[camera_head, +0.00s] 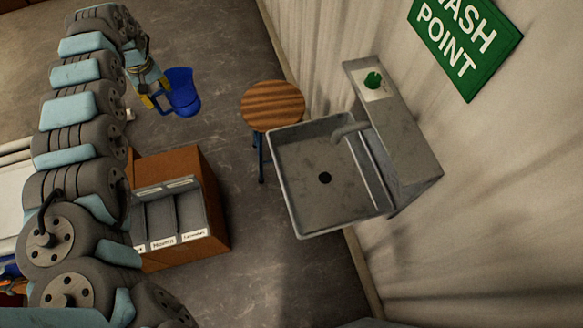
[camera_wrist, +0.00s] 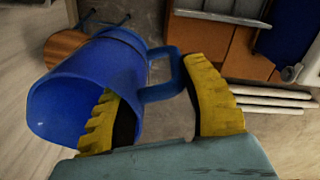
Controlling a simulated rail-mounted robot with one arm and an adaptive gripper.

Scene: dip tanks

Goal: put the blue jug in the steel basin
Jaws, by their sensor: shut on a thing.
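The blue jug (camera_head: 181,92) is held in the air at the end of my arm in the head view, left of the round stool. My gripper (camera_head: 154,95) is shut on the jug at its handle side. In the wrist view the jug (camera_wrist: 85,90) fills the left, its open mouth facing the lower left, and the yellow fingers of my gripper (camera_wrist: 165,115) lie on either side of part of its handle. The steel basin (camera_head: 325,178) stands against the wall in the head view, to the right of and apart from the jug. Its bowl looks empty, with a dark drain.
A round wooden stool (camera_head: 272,105) stands between the jug and the basin, close to the basin's corner. A brown cabinet (camera_head: 213,200) with labelled grey compartments stands below the jug in the picture. A green sign (camera_head: 465,40) hangs on the wall.

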